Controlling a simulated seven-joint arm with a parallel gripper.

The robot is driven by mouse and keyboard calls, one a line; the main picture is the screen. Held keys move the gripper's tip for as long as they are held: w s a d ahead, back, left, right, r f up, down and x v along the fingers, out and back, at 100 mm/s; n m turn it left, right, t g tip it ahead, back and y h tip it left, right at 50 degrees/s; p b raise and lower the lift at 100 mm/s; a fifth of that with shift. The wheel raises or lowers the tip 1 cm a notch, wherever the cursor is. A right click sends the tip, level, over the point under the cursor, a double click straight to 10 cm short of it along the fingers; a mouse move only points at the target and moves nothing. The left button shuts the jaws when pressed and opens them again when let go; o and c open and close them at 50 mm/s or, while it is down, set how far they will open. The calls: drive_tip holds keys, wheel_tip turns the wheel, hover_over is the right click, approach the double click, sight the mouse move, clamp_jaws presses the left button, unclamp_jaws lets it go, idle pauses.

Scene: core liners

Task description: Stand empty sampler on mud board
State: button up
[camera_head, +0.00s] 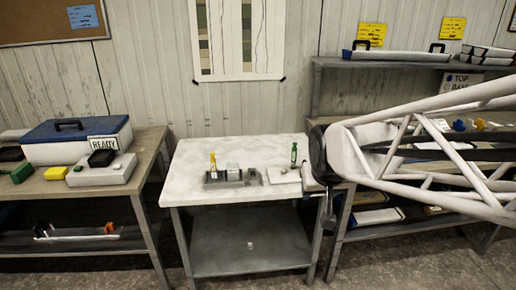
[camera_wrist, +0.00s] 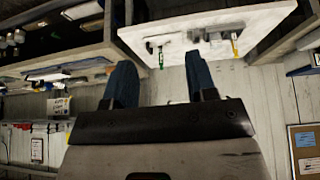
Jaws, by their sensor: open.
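On the pale-topped table (camera_head: 200,150) stand a slim upright yellow-topped item (camera_head: 212,161) and a slim green bottle-like item (camera_head: 294,154). I cannot tell which, if either, is the empty sampler. A low grey holder (camera_head: 236,181) with compartments sits between them, with a whitish block in it. A flat whitish board (camera_head: 283,175), perhaps the mud board, lies in front of the green item. My gripper (camera_head: 326,207) is at the table's right edge, empty. In the wrist view my gripper (camera_wrist: 162,75) has its blue fingers wide apart; the green item (camera_wrist: 161,57) and yellow item (camera_wrist: 235,46) are beyond.
A left bench (camera_head: 150,150) holds a blue-lidded box (camera_head: 75,140) and a grey unit with a READY sign (camera_head: 103,143). Shelving (camera_head: 345,66) stands at right, partly behind my arm. A small pale object (camera_head: 250,245) lies on the table's lower shelf. The tabletop's left part is clear.

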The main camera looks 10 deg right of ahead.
drive_tip(key=s+a+f+g, duration=0.1)
drive_tip(key=s+g, duration=0.2)
drive_tip(key=s, duration=1.3)
drive_tip(key=shift+a, duration=0.4)
